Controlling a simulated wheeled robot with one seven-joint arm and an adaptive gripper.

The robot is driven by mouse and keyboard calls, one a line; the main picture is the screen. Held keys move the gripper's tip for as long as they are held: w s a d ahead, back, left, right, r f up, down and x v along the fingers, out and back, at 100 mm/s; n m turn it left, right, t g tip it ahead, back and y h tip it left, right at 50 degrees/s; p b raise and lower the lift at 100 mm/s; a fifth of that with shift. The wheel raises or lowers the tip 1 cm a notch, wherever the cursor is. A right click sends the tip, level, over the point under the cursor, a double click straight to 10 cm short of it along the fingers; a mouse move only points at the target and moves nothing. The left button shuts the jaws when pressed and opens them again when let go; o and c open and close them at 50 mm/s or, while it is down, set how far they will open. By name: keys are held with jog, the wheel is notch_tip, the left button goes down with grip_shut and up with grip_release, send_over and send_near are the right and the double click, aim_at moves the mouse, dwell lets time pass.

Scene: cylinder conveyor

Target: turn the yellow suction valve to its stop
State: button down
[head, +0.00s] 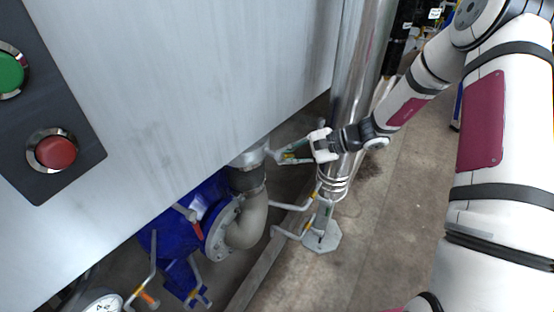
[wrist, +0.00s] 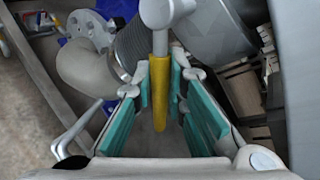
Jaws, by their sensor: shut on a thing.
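The yellow suction valve handle (wrist: 160,98) is a narrow lever running down from a round grey metal hub (wrist: 163,12) in the wrist view. My gripper (wrist: 160,75) has its teal-padded fingers on either side of the lever and is shut on it. In the head view my gripper (head: 284,155) reaches in from the right, close beside the pipe fitting under the grey panel. The lever is mostly hidden by the fingers there, and its angle to the stop cannot be told.
A grey pipe elbow (head: 246,222) and blue pump (head: 175,236) lie below the panel (head: 190,85). A shiny vertical column (head: 357,70) stands right by my gripper. A green button (head: 9,74) and red button (head: 55,152) are at left. Open floor (head: 400,215) lies right.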

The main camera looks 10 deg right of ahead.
jog(key=n+h+b, duration=0.1)
jog(key=r+n+t+b, duration=0.1)
jog(key=b, duration=0.1)
jog(key=shift+w+d+r+t+h, duration=0.1)
jog(key=shift+w+d+t+h, duration=0.2)
jog(key=shift+w+h, duration=0.1)
jog(key=r+n+t+h+b, duration=0.1)
jog(key=b, duration=0.3)
jog(key=shift+d, duration=0.1)
jog(key=r+n+b, duration=0.1)
jog(key=b, duration=0.3)
jog(key=shift+t+h, duration=0.4)
jog(key=shift+r+b, duration=0.15)
jog(key=shift+b, duration=0.15)
jog(key=c, duration=1.6)
grip_release()
jog(key=v, duration=1.2)
